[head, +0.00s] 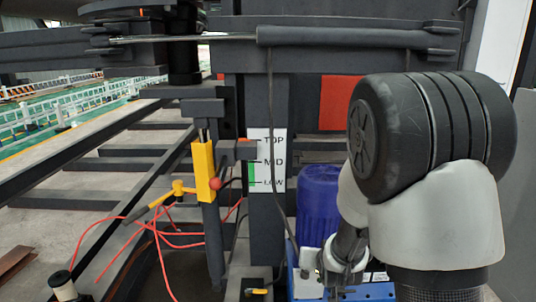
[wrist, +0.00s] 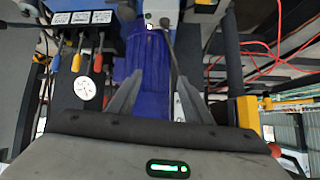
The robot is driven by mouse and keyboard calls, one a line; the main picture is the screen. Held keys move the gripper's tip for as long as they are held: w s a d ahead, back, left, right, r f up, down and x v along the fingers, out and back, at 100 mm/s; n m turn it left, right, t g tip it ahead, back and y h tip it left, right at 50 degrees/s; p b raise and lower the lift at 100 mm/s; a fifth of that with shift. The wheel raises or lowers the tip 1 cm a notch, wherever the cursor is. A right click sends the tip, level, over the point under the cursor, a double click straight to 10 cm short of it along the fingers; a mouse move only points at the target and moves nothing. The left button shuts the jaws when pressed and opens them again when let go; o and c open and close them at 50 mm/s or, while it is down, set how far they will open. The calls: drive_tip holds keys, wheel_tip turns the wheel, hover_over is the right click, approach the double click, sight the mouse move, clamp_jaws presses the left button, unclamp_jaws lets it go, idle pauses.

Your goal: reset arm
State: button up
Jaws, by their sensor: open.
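My arm fills the right side of the head view, with a dark rounded joint above a pale grey link. My gripper shows in the wrist view (wrist: 158,82). Its two dark fingers stand apart, with nothing held between them. Behind the fingers is a blue ribbed motor housing (wrist: 140,58). The same blue motor (head: 318,205) shows in the head view just left of my arm. In the head view I cannot make out the fingers clearly.
A yellow lever bracket (head: 203,170) with a red knob stands left of a TOP/MID/LOW scale (head: 266,160). Red cables (head: 165,235) hang at the lower left. The wrist view shows several coloured-handled levers (wrist: 97,60) and a round gauge (wrist: 85,89).

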drive_tip(key=s+r+g, duration=0.2)
drive_tip(key=s+r, duration=0.9)
drive_tip(key=r, duration=0.2)
drive_tip(key=s+r+n+g, duration=0.1)
drive_tip(key=s+r, duration=0.2)
drive_tip(key=s, duration=0.6)
drive_tip(key=s+r+n+g, duration=0.1)
drive_tip(key=s+r+g, duration=0.15)
drive_tip(key=s, duration=0.65)
wheel_tip(320, 180, up, 21)
drive_tip(key=p, duration=2)
drive_tip(key=shift+w+a+t+y+p, duration=0.15)
drive_tip(key=shift+w+t+y+p, duration=0.15)
drive_tip(key=shift+t+p, duration=0.15)
drive_tip(key=shift+f, duration=0.1)
